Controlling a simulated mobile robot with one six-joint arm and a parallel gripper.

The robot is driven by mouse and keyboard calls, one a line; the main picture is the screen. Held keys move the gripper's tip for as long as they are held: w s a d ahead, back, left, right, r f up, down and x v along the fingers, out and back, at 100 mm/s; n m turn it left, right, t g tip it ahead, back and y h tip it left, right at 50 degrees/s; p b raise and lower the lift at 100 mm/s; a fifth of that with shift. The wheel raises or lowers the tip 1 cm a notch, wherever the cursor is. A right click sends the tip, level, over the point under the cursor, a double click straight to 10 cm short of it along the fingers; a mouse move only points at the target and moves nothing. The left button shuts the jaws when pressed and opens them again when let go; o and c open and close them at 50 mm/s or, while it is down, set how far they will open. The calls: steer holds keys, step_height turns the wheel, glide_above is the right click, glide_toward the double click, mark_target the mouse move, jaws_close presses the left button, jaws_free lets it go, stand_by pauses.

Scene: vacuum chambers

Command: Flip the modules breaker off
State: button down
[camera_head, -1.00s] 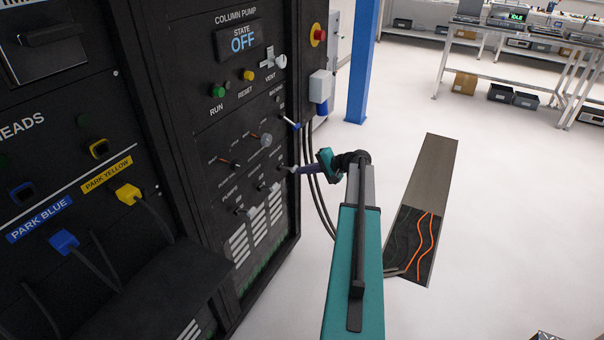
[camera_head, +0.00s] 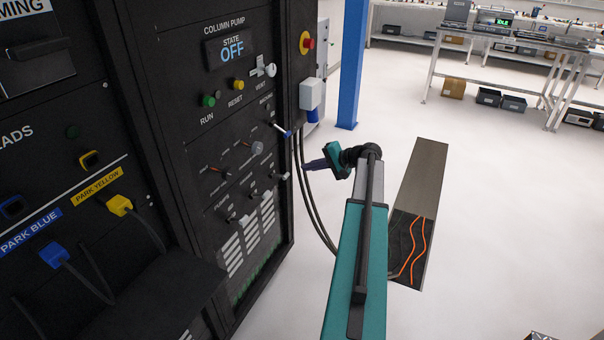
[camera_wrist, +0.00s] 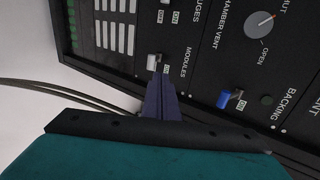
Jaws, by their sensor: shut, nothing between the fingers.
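The modules breaker (camera_wrist: 153,61) is a small pale toggle beside the MODULES label in the wrist view. The small label next to it is partly hidden by my fingers, so I cannot tell its setting. It also shows as the rightmost switch of the lower row in the head view (camera_head: 278,178). My gripper (camera_wrist: 158,72) is shut and empty, its purple fingertips overlapping the picture just beside the toggle. In the head view my gripper (camera_head: 306,165) is right of the black panel, with a visible gap between its tips and the breaker.
A blue-tipped backing switch (camera_wrist: 230,98) and the chamber vent knob (camera_wrist: 259,25) are close by on the panel. Black cables (camera_head: 312,215) hang at the cabinet's right edge. An open floor channel (camera_head: 408,245) with orange cables lies right of my arm.

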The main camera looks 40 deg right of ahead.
steer(key=shift+s+d+r, duration=0.25)
steer(key=shift+s+r, duration=0.5)
steer(key=shift+r, duration=0.2)
steer(key=shift+s+d+r, duration=0.2)
steer(key=shift+s+r, duration=0.55)
steer(key=shift+r, duration=0.2)
